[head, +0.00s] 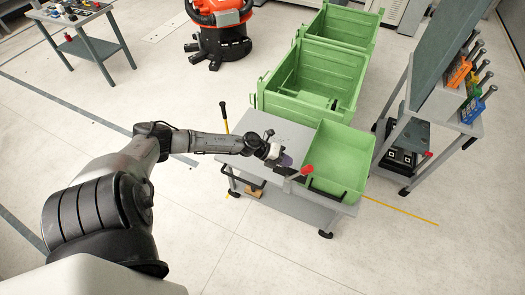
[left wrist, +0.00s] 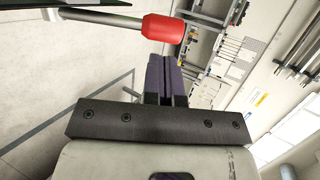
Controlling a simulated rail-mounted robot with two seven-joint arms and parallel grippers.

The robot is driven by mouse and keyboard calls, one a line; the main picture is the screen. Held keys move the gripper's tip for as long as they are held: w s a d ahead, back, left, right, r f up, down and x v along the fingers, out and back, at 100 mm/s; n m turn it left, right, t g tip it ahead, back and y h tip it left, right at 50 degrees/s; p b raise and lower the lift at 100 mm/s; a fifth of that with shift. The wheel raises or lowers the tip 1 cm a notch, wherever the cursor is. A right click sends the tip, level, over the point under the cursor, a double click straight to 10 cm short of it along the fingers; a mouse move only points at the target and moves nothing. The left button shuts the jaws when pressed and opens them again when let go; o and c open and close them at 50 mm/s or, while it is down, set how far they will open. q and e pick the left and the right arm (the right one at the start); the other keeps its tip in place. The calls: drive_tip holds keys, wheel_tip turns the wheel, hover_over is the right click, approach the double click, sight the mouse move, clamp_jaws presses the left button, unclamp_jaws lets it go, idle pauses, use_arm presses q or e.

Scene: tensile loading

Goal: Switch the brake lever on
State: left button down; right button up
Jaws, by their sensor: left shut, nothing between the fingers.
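A lever with a red grip (head: 306,170) and a grey rod stands at the front edge of the grey cart (head: 262,123), beside the green tray. It is likely the brake lever; its on or off position cannot be told. In the left wrist view its red grip (left wrist: 163,29) lies just beyond the fingertips, with the rod running to the left. My left gripper (head: 286,160) is over the cart top, just left of the red grip. Its purple fingers (left wrist: 165,72) are shut and empty. I cannot tell whether they touch the grip. My right gripper is not in view.
A green tray (head: 341,148) sits on the cart's right side. A yellow and black upright handle (head: 224,118) stands at its left end. Green crates (head: 312,82) are behind. A tool rack cart (head: 440,95) is at right.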

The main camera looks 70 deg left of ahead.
use_arm(q)
drive_tip(key=v, duration=0.8)
drive_tip(key=shift+s+a+p, duration=0.2)
drive_tip(key=shift+p, duration=0.15)
idle(0.4)
